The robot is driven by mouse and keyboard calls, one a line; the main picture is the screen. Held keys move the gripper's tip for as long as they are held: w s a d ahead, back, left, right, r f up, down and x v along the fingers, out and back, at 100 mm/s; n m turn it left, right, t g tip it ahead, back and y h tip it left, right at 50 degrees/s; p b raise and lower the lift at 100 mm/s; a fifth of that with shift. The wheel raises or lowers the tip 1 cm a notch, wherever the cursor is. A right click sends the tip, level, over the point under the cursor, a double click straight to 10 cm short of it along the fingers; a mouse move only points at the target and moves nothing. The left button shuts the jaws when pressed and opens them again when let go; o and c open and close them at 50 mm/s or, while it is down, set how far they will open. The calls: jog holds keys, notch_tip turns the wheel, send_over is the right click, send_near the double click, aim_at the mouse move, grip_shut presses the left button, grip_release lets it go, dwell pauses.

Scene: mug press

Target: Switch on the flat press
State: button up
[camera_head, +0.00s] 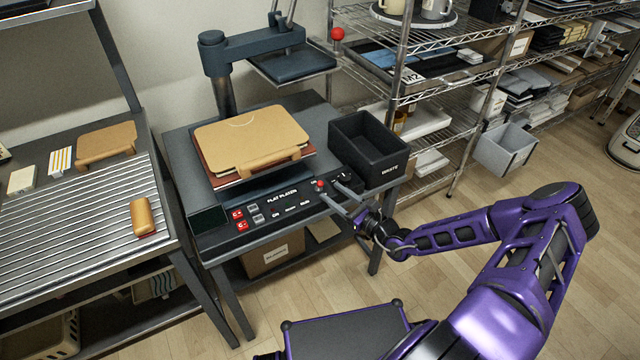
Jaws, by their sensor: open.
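The flat press (215,120) stands on a dark table, its upper head (290,65) swung back to the right behind the base. A tan board with a handle (252,140) lies on its bed. The front control panel (275,207) carries red displays (238,213), small grey buttons and a red knob (320,184) towards its right end. My gripper (345,197) is open at the right end of the panel, its fingers spread towards the panel front near the red knob. I cannot tell whether a finger touches the panel.
A black waste bin (369,150) stands just right of the press, close to my gripper. A slatted bench (75,215) with a tan block (143,217) is at left. Wire shelves (440,110) stand at back right. The floor at right is mostly clear.

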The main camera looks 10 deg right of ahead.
aim_at(320, 182)
jog(key=x, duration=0.6)
jog(key=shift+w, duration=0.1)
jog(key=shift+c, duration=0.2)
grip_shut()
